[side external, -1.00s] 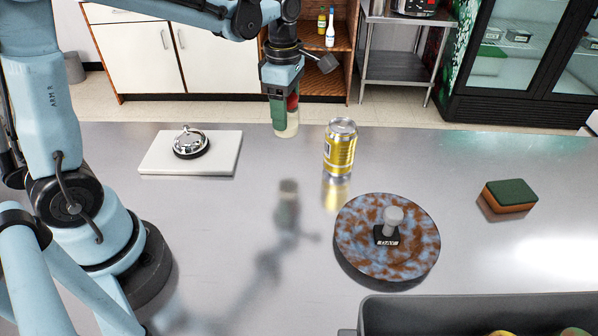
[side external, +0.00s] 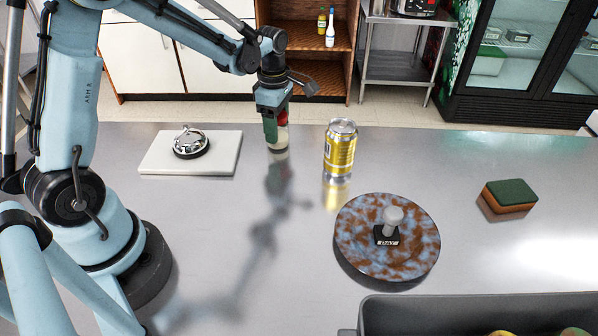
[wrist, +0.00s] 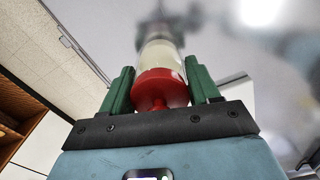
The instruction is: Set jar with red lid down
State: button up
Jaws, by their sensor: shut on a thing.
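The jar with red lid (side external: 281,137) has a pale, see-through body. My gripper (side external: 272,134) is shut on it, green fingers on either side, above the far part of the steel counter (side external: 230,215). The jar is upright, its base close over the counter; a small gap seems to show above its shadow, but contact is hard to judge. In the wrist view the red lid (wrist: 158,88) sits between the green fingers, with the jar's body (wrist: 162,58) extending beyond them.
A yellow can (side external: 340,150) stands just right of the jar. A white board (side external: 160,163) with a bell (side external: 190,142) lies to the left. A mottled plate (side external: 358,255) with a stamp-like object (side external: 393,222), a sponge (side external: 510,196) and a grey bin (side external: 480,310) are farther right.

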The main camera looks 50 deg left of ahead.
jog(key=shift+f, duration=0.1)
jog(key=o, duration=1.3)
jog(key=shift+c, duration=0.2)
notch_tip(320, 180, up, 12)
jog(key=shift+r, duration=0.1)
jog(key=shift+s+d+r+m, duration=0.2)
jog(key=shift+s+d+m, duration=0.1)
jog(key=shift+m, duration=0.2)
jog(key=s+d+f+m+t, duration=0.1)
jog(key=s+d+m+t, duration=0.2)
jog(key=m, duration=0.8)
jog(key=s+d+m+t, duration=0.4)
jog(key=s+m, duration=0.4)
jog(key=m, duration=0.3)
jog(key=shift+s+d+f+m, duration=0.25)
jog(key=shift+d+f+m, duration=0.15)
jog(key=shift+d, duration=0.05)
